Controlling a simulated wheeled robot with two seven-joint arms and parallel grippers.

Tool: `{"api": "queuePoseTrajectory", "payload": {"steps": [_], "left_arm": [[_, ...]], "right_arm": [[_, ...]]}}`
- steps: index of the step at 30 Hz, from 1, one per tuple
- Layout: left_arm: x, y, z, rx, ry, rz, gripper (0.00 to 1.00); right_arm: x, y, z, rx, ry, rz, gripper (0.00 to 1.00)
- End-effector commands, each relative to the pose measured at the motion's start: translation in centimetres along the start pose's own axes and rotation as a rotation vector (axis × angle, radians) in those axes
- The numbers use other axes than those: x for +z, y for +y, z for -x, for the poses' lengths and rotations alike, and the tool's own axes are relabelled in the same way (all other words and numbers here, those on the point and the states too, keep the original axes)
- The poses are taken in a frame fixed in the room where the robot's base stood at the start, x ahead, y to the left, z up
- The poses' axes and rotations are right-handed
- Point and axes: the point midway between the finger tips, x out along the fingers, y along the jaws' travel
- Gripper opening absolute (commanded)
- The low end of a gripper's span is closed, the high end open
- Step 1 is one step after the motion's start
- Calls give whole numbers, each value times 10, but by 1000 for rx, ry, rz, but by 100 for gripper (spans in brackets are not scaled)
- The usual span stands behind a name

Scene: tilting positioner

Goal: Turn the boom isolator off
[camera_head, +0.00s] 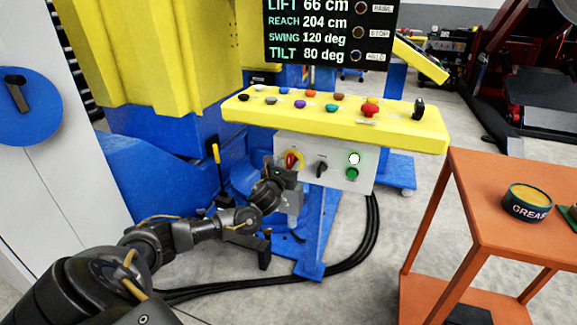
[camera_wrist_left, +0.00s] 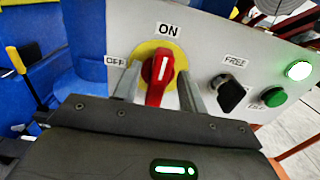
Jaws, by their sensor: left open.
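The boom isolator is a red rotary handle (camera_wrist_left: 160,75) on a yellow round plate (camera_wrist_left: 146,50) in the left wrist view. Its white mark points up toward the ON label (camera_wrist_left: 168,29), with the OFF label (camera_wrist_left: 116,61) to its left. In the head view the red handle (camera_head: 291,160) shows on the grey box front (camera_head: 325,160). My left gripper (camera_wrist_left: 159,88) is open, with one finger on each side of the handle; I cannot tell whether they touch it. In the head view the left gripper (camera_head: 286,172) is just below the handle. My right gripper is not in view.
A black selector (camera_wrist_left: 230,95) under a FREE label, a green button (camera_wrist_left: 274,97) and a lit lamp (camera_wrist_left: 299,70) sit right of the isolator. A yellow console (camera_head: 335,112) with several knobs overhangs the box. An orange cart (camera_head: 500,185) stands at right.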

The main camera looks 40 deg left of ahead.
Motion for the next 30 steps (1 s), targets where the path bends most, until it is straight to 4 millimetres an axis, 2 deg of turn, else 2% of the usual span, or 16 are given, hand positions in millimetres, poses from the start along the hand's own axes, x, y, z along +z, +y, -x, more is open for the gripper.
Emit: {"api": "queuePoseTrajectory", "payload": {"steps": [10,20,30], "left_arm": [[0,0,-4,0,0,1,42],[0,0,-4,0,0,0,0],[1,1,-4,1,2,49,0]], "right_arm": [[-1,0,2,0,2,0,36],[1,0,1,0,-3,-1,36],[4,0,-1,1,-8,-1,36]]}}
